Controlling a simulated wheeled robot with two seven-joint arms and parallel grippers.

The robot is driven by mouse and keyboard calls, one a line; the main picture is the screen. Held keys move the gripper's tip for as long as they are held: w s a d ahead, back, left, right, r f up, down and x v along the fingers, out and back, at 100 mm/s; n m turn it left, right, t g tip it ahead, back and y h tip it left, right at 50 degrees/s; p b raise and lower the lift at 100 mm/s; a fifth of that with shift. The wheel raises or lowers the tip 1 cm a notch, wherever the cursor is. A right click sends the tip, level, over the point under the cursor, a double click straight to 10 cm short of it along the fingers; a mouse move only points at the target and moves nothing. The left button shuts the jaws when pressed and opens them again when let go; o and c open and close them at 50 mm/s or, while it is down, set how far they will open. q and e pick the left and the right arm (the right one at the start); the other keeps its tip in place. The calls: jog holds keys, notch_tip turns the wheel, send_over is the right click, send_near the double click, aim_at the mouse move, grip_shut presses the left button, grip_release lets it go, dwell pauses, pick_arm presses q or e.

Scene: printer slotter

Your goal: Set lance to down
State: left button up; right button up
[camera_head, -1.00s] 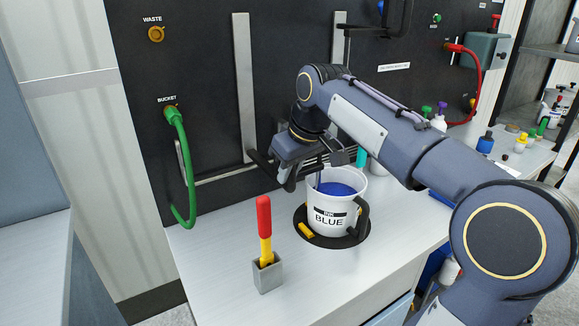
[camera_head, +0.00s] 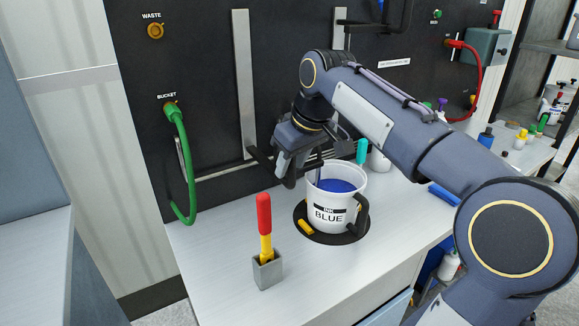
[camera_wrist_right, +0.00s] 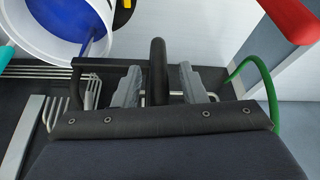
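A white bucket (camera_head: 334,217) labelled "INK BLUE" stands in a round dark recess on the bench and holds blue liquid. The lance (camera_head: 318,171) is a thin tube reaching down into it; in the wrist view its blue-tinted tube (camera_wrist_right: 95,35) shows inside the bucket. A black handle bar (camera_head: 261,160) sticks out beside the vertical rail. My right gripper (camera_head: 288,180) is at this bar. In the wrist view the right gripper (camera_wrist_right: 160,85) has its fingers apart, either side of the bar (camera_wrist_right: 157,62), with gaps visible. My left gripper is not in view.
A red-and-yellow tool (camera_head: 265,225) stands in a grey holder (camera_head: 267,270) in front. A green hose (camera_head: 184,165) hangs at the left from the "BUCKET" port. Bottles stand at the right behind my arm.

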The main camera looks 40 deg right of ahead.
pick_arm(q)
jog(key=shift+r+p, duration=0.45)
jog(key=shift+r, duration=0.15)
pick_arm(e)
jog(key=v, duration=0.5)
jog(key=shift+s+r, duration=0.1)
jog(key=shift+r, duration=0.15)
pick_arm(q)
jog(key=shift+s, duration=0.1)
pick_arm(e)
jog(key=shift+s, duration=0.1)
